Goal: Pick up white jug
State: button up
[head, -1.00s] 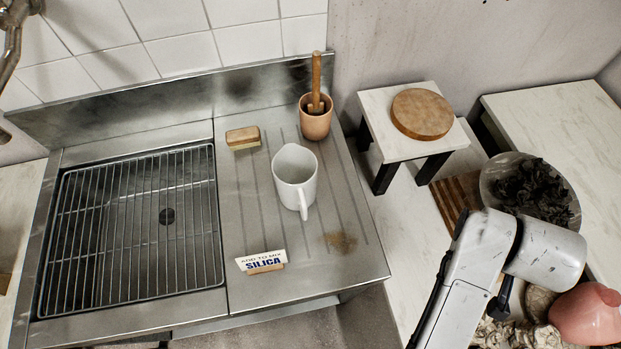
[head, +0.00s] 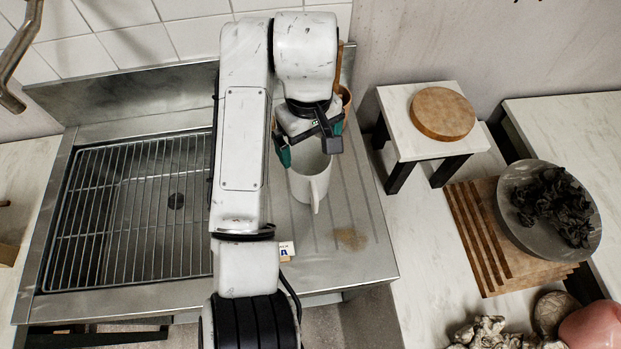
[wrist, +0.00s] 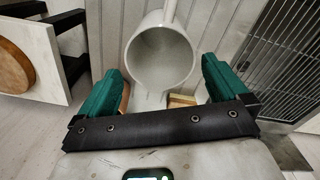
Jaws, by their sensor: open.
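The white jug (head: 312,185) stands upright on the ribbed steel drainboard, its handle toward the front in the head view. Its upper part is partly hidden by my gripper (head: 308,152), which is above it. In the wrist view the jug (wrist: 160,58) shows its open, empty mouth, with the handle at the top of the picture. My gripper (wrist: 160,92) is open there, with one green finger on each side below the jug's mouth. I cannot tell whether the fingers touch the jug.
A small sign (head: 286,250) is in front, partly covered. A sink with a wire rack (head: 120,215) is at left. A small marble stand (head: 398,131) with a wooden disc (head: 442,113) is at right.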

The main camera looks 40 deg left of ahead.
notch_tip(320, 180, down, 8)
jog(key=shift+p, duration=0.35)
jog(key=shift+c, duration=0.2)
jog(key=shift+r, duration=0.1)
jog(key=c, duration=0.9)
jog(key=shift+r, duration=0.1)
jog(key=shift+c, duration=0.2)
jog(key=s+d+r+p, duration=0.1)
jog(key=s+r+p, duration=0.4)
jog(key=s+r, duration=0.7)
jog(key=shift+s+r, duration=0.4)
jog(key=shift+s, duration=0.5)
